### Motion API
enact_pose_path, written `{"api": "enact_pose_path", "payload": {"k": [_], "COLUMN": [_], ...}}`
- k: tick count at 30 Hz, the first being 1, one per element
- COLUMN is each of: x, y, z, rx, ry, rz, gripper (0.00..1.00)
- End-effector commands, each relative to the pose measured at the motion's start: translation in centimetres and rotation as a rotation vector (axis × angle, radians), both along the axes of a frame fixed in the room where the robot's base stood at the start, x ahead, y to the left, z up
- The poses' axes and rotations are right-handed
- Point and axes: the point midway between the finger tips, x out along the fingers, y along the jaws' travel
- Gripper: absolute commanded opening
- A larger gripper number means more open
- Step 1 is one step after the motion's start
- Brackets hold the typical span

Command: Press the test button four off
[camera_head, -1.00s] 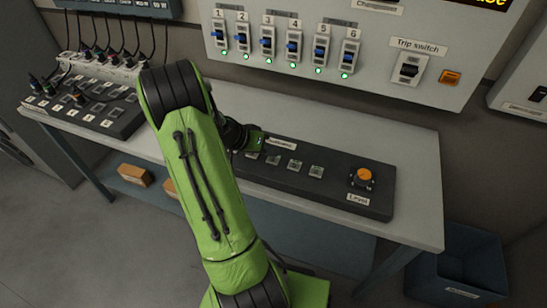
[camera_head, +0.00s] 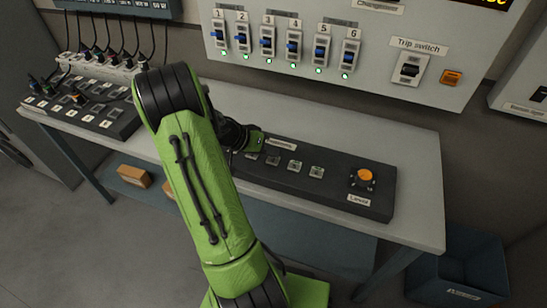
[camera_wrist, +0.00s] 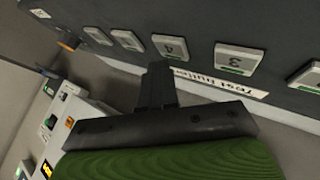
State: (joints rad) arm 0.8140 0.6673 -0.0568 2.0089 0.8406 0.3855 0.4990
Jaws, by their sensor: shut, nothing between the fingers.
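Test button four (camera_wrist: 170,46) is a pale square button marked 4 on a dark panel, with a green strip along its edge. My gripper (camera_wrist: 158,72) is shut and empty, its dark fingertips at the edge of button four in the wrist view. I cannot tell whether they touch it. Button three (camera_wrist: 240,57) is to its right, beside the label "Test button" (camera_wrist: 225,81). In the head view my gripper (camera_head: 260,145) is over the dark button panel (camera_head: 335,193), and my arm hides the panel's left part.
An orange knob (camera_head: 363,175) labelled Level is at the panel's right end. Behind the bench (camera_head: 410,150), a wall box carries several numbered switches (camera_head: 294,46) and a trip switch (camera_head: 410,68). A cabled console (camera_head: 90,105) is at left. A blue bin (camera_head: 455,265) is at lower right.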

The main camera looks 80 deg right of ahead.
Motion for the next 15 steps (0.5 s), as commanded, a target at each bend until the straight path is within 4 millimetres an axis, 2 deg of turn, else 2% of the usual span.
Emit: {"api": "enact_pose_path", "payload": {"k": [8,15], "x": [0.0,0.0], "y": [0.0,0.0], "z": [0.2,2.9], "rx": [0.000,-0.002], "ry": [-0.001,-0.002], "rz": [0.001,0.001], "gripper": [0.00,0.00]}}
